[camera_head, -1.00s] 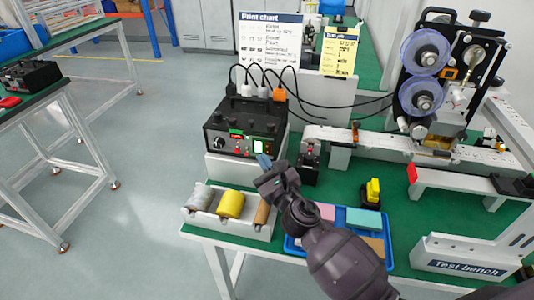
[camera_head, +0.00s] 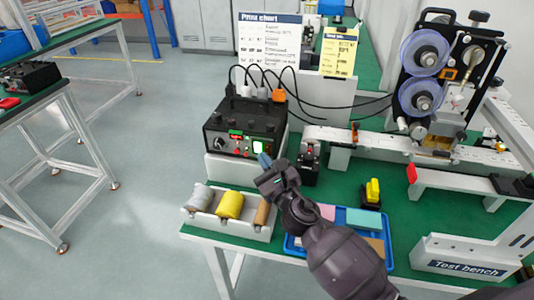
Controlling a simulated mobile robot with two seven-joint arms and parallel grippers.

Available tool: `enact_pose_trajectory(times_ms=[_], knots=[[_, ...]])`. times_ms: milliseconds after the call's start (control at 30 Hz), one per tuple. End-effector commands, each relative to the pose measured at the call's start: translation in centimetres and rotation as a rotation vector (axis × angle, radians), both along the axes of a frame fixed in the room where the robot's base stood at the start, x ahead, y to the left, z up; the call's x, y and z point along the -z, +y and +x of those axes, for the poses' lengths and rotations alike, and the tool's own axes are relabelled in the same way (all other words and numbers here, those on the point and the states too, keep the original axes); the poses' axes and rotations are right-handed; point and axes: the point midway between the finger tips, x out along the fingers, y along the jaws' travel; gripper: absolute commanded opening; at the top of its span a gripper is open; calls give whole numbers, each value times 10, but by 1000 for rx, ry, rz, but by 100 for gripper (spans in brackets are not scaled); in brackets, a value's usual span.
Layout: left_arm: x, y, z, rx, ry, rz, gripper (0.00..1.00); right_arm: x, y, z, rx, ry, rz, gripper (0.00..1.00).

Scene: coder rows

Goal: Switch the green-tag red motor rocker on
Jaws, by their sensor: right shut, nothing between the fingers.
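A black control box (camera_head: 262,121) stands on a white block at the left of the bench. Its front shows a dark knob, small red parts, a green tag (camera_head: 236,135) and a lit green-white switch or display (camera_head: 258,147). The rockers are too small to make out clearly. My right gripper (camera_head: 265,161) is shut and empty, its blue-grey tip just in front of and below the box's lower right front. I cannot tell whether it touches the box. My left gripper is not in view.
A white tray (camera_head: 211,224) with grey, yellow and brown rolls lies at the front edge. A blue tray (camera_head: 296,247) with colored blocks sits under my right arm. A small black device (camera_head: 309,164) stands right of the box. A reel machine (camera_head: 440,75) is at the back right.

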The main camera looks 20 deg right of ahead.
Motion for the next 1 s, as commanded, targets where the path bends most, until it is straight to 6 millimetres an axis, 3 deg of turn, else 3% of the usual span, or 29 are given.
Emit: enact_pose_trajectory(times_ms=[533,1000], knots=[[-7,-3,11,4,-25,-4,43,0,0,0,0,0,0,0],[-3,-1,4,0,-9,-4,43,0,0,0,0,0,0,0]])
